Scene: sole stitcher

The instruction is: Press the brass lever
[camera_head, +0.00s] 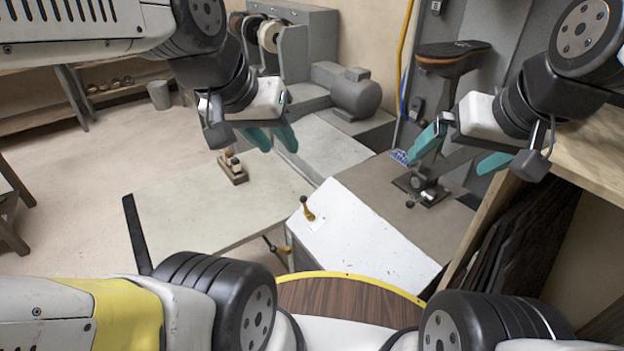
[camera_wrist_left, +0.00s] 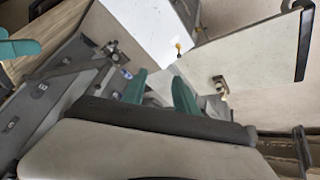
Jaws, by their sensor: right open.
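The brass lever (camera_head: 307,211) has a dark knob and stands at the upper left edge of a white panel (camera_head: 365,240). It also shows in the left wrist view as a small yellow piece (camera_wrist_left: 179,47) on the white panel. My left gripper (camera_head: 271,138) has teal fingers, part-way open and empty, above and behind the lever, apart from it. Its fingers also show in the left wrist view (camera_wrist_left: 160,85) with a gap between them. My right gripper (camera_head: 460,153) is wide open and empty, to the right of the lever and apart from it.
A pale tabletop (camera_head: 190,205) with a small wooden-based fixture (camera_head: 233,168) lies left of the panel. A grey machine with a motor (camera_head: 356,93) stands behind. A dark clamp-like device (camera_head: 425,188) sits behind the panel. A wooden shelf (camera_head: 590,150) borders the right side.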

